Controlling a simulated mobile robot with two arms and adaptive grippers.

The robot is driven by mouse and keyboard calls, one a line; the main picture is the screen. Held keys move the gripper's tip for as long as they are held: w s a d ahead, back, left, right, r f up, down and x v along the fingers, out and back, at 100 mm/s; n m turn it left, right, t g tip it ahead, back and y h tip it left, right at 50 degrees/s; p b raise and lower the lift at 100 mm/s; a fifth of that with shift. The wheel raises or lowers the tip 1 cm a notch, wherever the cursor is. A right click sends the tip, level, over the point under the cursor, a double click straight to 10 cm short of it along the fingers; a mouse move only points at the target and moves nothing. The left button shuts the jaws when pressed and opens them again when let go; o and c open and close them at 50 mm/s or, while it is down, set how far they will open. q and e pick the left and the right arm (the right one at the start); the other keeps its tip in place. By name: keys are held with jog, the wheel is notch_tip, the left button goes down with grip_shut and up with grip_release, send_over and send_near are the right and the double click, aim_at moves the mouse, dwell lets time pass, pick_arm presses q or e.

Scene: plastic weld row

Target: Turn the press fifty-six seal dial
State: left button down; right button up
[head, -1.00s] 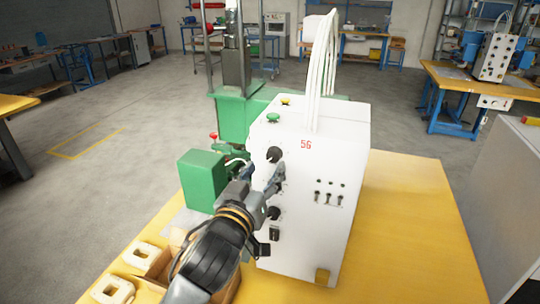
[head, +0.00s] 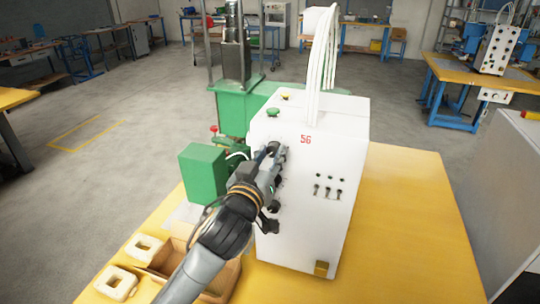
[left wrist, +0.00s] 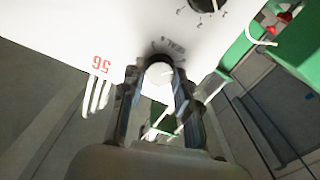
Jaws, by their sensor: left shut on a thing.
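The white press control box (head: 320,225) marked 56 stands on the yellow table. My left gripper (head: 277,160) is at its left face, over the upper dial, which it mostly hides in the head view. In the left wrist view my left gripper (left wrist: 158,85) has its two fingers on either side of the round seal dial (left wrist: 160,73), shut on it. Upside-down lettering, hard to read, shows on the panel beside the dial. A second dark dial (left wrist: 207,3) with numbers around it is cut off at that view's top edge. My right gripper is not in view.
A green press (head: 203,174) stands to the left of and behind the box. The yellow table (head: 405,210) is clear to the right. White cables (head: 320,60) rise from the box.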

pick_arm(q)
jog(key=shift+m+p, duration=0.3)
jog(key=shift+r+m+p, duration=0.1)
jog(key=shift+m+p, duration=0.5)
jog(key=shift+m, duration=0.4)
jog(key=m+p, duration=0.2)
jog(key=m, duration=0.2)
jog(key=shift+m, duration=0.3)
jog(key=m+p, duration=0.2)
jog(key=m, duration=0.1)
jog(key=shift+m, duration=0.3)
jog(key=m+p, duration=0.2)
jog(key=m, duration=0.1)
jog(key=shift+m, duration=0.3)
jog(key=m+p, duration=0.3)
jog(key=m, duration=0.3)
jog(key=m+p, duration=0.1)
jog(key=m, duration=0.2)
jog(key=shift+f+m, duration=0.2)
jog(key=shift+m, duration=1.4)
